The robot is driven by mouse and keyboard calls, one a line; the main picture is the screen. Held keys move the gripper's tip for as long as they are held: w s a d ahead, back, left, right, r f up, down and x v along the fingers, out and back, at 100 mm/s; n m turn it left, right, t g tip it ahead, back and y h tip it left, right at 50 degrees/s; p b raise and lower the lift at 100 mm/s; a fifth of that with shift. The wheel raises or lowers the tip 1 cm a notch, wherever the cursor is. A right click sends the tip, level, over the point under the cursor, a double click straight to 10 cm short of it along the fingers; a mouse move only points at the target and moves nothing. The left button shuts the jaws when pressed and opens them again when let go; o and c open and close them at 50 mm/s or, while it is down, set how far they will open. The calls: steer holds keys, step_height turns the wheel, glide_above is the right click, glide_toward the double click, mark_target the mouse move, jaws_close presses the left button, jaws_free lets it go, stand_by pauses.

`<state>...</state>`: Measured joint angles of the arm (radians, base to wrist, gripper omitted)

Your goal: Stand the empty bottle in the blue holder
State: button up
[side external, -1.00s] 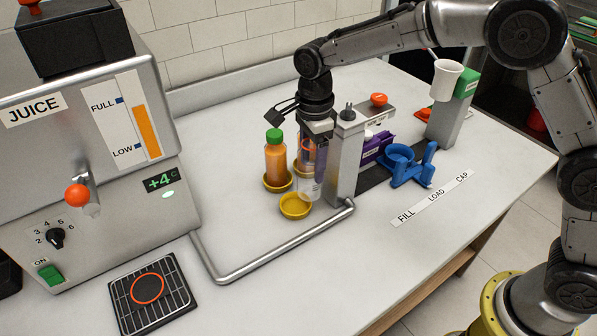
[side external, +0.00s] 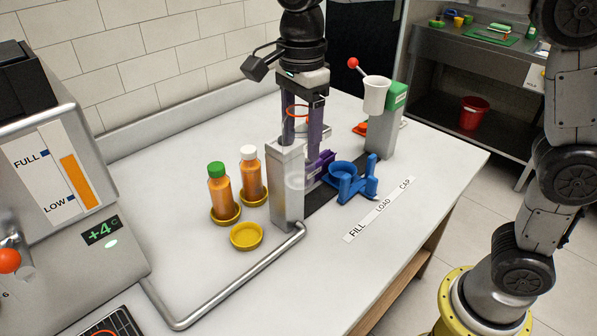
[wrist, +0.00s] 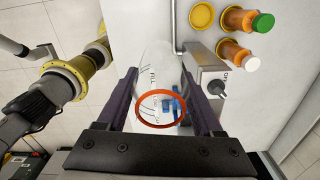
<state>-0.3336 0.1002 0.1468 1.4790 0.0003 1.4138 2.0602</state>
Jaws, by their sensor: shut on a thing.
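My gripper (side external: 302,125) is shut on the clear empty bottle (side external: 296,181), gripping it between two purple fingers. The bottle hangs roughly upright, with an orange ring near its top. In the side view it overlaps the grey post and is hard to make out. In the wrist view the bottle (wrist: 152,72) and its orange ring show between the fingers. The blue holder (side external: 350,182) stands on the table to the right of the post, its round cup empty. In the wrist view the blue holder (wrist: 174,106) shows partly behind the bottle.
A grey post (side external: 287,190) stands close to the bottle. Two filled juice bottles, green-capped (side external: 219,187) and white-capped (side external: 251,172), stand in yellow dishes beside an empty yellow dish (side external: 246,237). A capping stand (side external: 385,125) rises behind the holder. A metal rail (side external: 235,285) runs along the table.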

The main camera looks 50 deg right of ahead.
step_height(320, 180, up, 8)
steer(key=shift+f, duration=0.25)
steer(key=w+d+m, duration=0.2)
steer(key=w+d, duration=0.2)
steer(key=d, duration=0.6)
steer(key=w+d+m, duration=0.2)
steer(key=w+d, duration=0.1)
steer(key=d, duration=0.7)
steer(key=w+d+m, duration=0.2)
steer(key=w+d, duration=0.2)
steer(key=d, duration=0.5)
step_height(320, 180, down, 26)
steer(key=shift+s, duration=0.2)
steer(key=shift+a+f, duration=0.1)
steer(key=shift+f, duration=2.05)
steer(key=o, duration=1.4)
steer(key=shift+c, duration=0.2)
steer(key=shift+r, duration=0.1)
